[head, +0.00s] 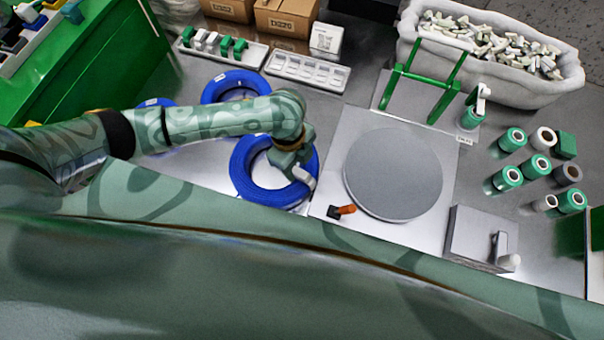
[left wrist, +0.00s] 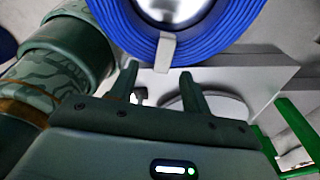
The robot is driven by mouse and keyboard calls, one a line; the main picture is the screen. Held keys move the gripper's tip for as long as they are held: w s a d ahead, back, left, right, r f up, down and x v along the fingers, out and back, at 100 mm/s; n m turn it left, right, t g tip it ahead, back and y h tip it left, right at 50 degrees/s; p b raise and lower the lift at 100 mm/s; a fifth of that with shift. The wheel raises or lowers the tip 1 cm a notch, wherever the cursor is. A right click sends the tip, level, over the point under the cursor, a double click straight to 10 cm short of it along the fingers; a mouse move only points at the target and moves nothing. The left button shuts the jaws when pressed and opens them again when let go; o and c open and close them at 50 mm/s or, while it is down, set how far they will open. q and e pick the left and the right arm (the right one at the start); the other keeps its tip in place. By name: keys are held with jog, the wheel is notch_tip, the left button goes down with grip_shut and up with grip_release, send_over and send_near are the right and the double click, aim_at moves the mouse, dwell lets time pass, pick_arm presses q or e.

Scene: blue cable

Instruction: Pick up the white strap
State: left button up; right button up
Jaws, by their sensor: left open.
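The white strap (left wrist: 166,52) is wrapped around the blue cable coil (left wrist: 125,30) in the left wrist view. In the head view, a pale piece that looks like this strap (head: 304,176) shows at the right side of the coil (head: 241,180). My left gripper (left wrist: 160,74) is open, and its two fingertips lie on either side of the strap's lower end in the wrist picture. Whether they touch it, I cannot tell. In the head view my left gripper (head: 297,164) is over the coil's right side and partly hides it. My right gripper is not in view.
A round grey turntable (head: 393,174) lies just right of the coil. Another blue coil (head: 236,84) lies behind my arm. A green-framed stand (head: 420,85), a white bin (head: 575,75) and several green and white rolls (head: 512,139) are to the right.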

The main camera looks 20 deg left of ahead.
pick_arm(q)
jog(key=shift+f, duration=0.25)
jog(key=f+b, duration=0.1)
jog(key=f, duration=0.1)
jog(key=d+f+b, duration=0.1)
jog(key=f, duration=0.2)
jog(key=shift+w+b, duration=0.1)
jog(key=shift+b, duration=0.25)
jog(key=shift+r, duration=0.1)
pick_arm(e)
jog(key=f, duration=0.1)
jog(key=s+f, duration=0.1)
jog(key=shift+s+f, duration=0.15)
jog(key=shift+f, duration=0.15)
pick_arm(q)
jog(key=shift+c, duration=0.3)
grip_shut()
